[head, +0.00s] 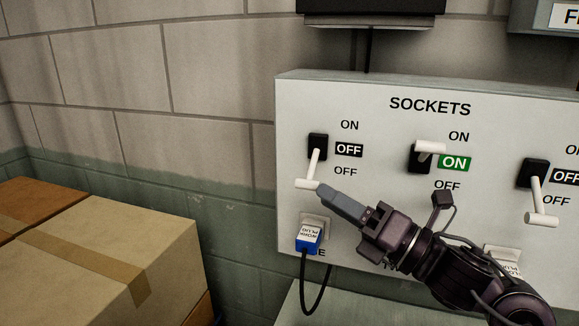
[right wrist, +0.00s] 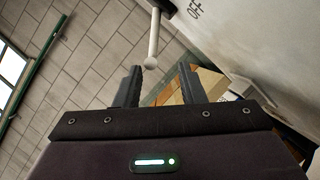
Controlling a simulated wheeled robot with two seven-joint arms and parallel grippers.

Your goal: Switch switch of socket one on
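The leftmost switch on the sockets panel (head: 430,190) has a black base (head: 317,147) and a white T-shaped handle (head: 314,166). The handle points down, and its indicator (head: 349,149) reads OFF. My right gripper (head: 322,190) is just right of the handle's lower end. In the right wrist view, the right gripper (right wrist: 161,70) has its two fingers apart with nothing between them. The white handle (right wrist: 153,40) hangs just beyond the fingertips there. I cannot tell whether a finger touches it. My left gripper is not in view.
The middle switch (head: 430,148) is up and reads ON; the right switch (head: 536,190) is down and reads OFF. A blue plug (head: 309,237) with a black cable sits below the left switch, its label partly hidden. Cardboard boxes (head: 160,240) stand at left by the wall.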

